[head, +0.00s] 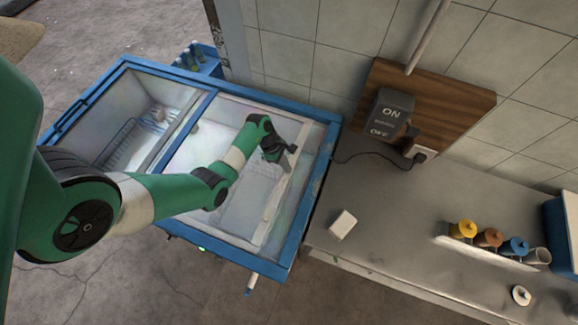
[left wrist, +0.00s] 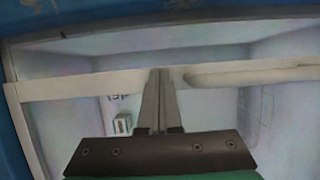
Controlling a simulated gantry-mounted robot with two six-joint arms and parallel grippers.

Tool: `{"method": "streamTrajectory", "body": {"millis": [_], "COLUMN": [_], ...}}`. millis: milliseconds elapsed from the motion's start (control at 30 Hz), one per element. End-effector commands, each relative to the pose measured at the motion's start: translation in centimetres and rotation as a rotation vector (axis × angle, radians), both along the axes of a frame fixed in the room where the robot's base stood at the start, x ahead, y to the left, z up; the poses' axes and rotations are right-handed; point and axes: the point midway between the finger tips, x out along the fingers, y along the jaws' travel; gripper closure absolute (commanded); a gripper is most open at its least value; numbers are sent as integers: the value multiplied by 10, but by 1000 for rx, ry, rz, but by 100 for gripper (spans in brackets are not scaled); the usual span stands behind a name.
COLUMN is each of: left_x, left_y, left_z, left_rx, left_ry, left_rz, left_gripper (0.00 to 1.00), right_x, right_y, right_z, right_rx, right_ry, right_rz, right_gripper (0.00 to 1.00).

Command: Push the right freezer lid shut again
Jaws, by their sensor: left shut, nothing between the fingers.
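The right freezer lid (head: 273,207) is a clear pane with a pale frame bar along its right side. It lies over the right half of the blue freezer (head: 318,190), and a strip shows between this bar and the freezer's right rim. My left gripper (head: 287,160) is shut and empty, at the upper part of the bar. In the left wrist view the shut fingers (left wrist: 160,85) overlap the pale bar (left wrist: 70,84); I cannot tell whether they touch it. My right gripper is not in view.
The freezer's left half shows a wire basket (head: 125,150). To the right is a grey counter (head: 400,220) with a white block (head: 342,224) and several colored canisters (head: 488,237). A switch box (head: 392,112) is on the wall behind. Bottles (head: 195,55) stand behind the freezer.

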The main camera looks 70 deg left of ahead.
Motion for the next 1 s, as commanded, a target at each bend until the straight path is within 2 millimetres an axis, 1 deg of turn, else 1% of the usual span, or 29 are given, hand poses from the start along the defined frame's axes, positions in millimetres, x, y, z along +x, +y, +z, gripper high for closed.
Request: {"method": "streamTrajectory", "body": {"millis": [67, 133, 300, 400, 500, 600, 1000], "left_x": [-8, -12, -25, -30, -33, -35, -33], "left_y": [6, 12, 22, 26, 29, 30, 28], "left_z": [1, 22, 62, 79, 89, 93, 93], "left_rx": [0, 4, 4, 3, 2, 0, 0], "left_ry": [6, 2, 1, 0, 0, 1, 1], "left_rz": [-5, -6, -6, -7, -8, -9, -15], "left_gripper": [100, 100, 100, 100, 100, 100, 100], "right_x": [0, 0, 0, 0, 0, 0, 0], "right_y": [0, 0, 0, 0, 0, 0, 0], "right_z": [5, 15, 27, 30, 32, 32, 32], "right_rx": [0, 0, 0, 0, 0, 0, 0], "right_ry": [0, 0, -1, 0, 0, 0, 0], "right_rz": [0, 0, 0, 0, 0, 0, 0], "right_gripper": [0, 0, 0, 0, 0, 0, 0]}}
